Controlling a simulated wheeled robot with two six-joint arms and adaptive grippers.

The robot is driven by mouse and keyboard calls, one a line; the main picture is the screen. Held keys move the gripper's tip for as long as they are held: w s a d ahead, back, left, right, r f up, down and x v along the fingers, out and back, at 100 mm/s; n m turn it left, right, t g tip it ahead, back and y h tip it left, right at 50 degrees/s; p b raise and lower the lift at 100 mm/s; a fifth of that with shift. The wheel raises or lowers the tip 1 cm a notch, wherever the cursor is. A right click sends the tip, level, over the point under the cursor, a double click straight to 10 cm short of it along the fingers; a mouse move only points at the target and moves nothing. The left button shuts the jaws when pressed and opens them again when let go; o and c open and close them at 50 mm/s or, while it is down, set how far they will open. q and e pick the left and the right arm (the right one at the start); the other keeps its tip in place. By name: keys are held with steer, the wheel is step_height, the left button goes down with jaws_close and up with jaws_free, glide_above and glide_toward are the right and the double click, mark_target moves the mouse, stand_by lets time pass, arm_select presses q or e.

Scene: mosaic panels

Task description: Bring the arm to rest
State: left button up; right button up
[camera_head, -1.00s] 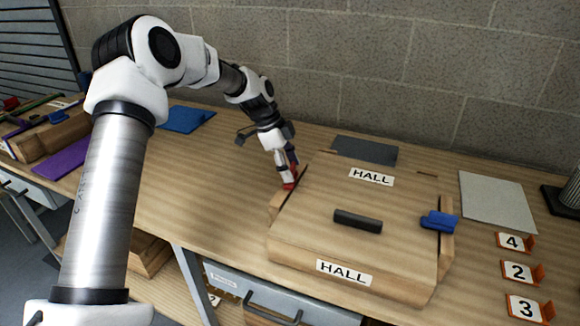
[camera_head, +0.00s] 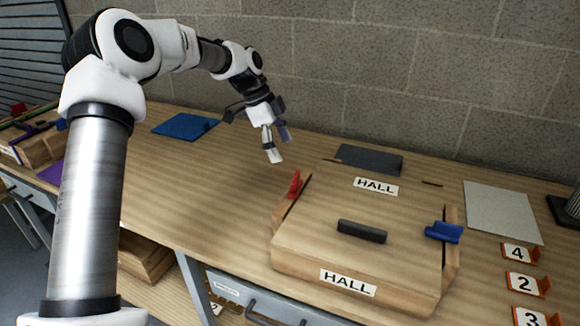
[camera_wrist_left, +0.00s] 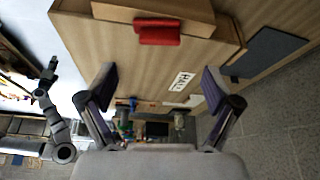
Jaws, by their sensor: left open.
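My left gripper (camera_head: 278,145) is open and empty in the head view. It hangs above the bench, behind and left of a wooden case marked HALL (camera_head: 312,245). A red clip (camera_head: 295,184) stands on the case's left edge, apart from the fingers. A blue clip (camera_head: 443,231) sits on its right edge. In the left wrist view, the open fingers (camera_wrist_left: 160,90) have nothing between them, and the red clip (camera_wrist_left: 158,32) shows beyond them. A jointed arm (camera_wrist_left: 47,110), likely my right, shows at the left there; its gripper is too small to read.
A black handle (camera_head: 361,231) lies on the case top. A dark grey sheet (camera_head: 369,160) and a pale sheet (camera_head: 502,211) lie behind and right. Number tags (camera_head: 525,284) stand at the right. A blue panel (camera_head: 180,127) lies at the back left. A block wall closes the back.

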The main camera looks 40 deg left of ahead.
arm_select(q)
steer(key=shift+v, duration=1.5)
